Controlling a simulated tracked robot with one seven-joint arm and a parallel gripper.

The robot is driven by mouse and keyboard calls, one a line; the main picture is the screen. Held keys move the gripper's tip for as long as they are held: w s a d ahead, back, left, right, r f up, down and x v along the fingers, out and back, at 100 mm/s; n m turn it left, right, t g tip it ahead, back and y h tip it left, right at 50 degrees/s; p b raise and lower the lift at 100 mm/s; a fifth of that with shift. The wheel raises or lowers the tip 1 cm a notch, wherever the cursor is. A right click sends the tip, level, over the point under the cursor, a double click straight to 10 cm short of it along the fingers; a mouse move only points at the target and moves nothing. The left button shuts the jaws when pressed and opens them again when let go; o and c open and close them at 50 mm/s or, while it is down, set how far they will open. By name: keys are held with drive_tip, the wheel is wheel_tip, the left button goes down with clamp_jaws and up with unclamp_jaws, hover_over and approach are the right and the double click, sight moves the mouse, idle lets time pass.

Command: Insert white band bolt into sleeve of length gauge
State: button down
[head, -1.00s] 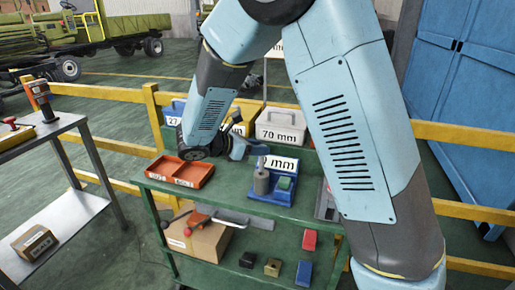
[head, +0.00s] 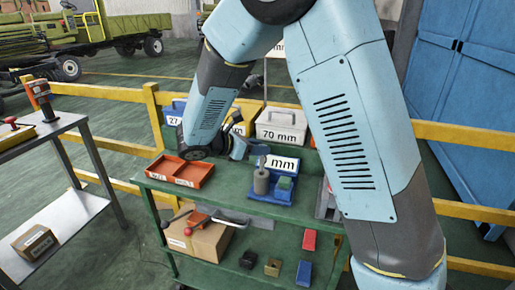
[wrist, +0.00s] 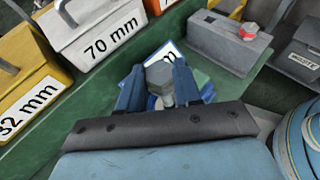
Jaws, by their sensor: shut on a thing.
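The length gauge has a blue base (head: 270,195) on the green cart top, with a grey cylindrical sleeve (head: 261,184), a green block (head: 284,183) and a white label ending in "mm" (head: 284,163). My gripper (head: 256,150) is just above and behind the sleeve. In the wrist view, my gripper (wrist: 158,88) is shut on a bolt with a grey hexagonal head (wrist: 158,74). The bolt's band colour is not clear. The gauge lies behind the bolt and fingers, mostly hidden there. I cannot tell whether the bolt tip is inside the sleeve.
An orange tray (head: 182,172) stands left of the gauge. A 70 mm case (head: 281,127) and other labelled cases stand behind. A yellow railing (head: 115,145) runs behind the cart.

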sight(257, 175)
drive_tip(key=shift+f, duration=3.85)
drive_tip(key=c, duration=0.7)
unclamp_jaws()
drive_tip(key=v, duration=1.3)
drive_tip(key=shift+a, duration=0.4)
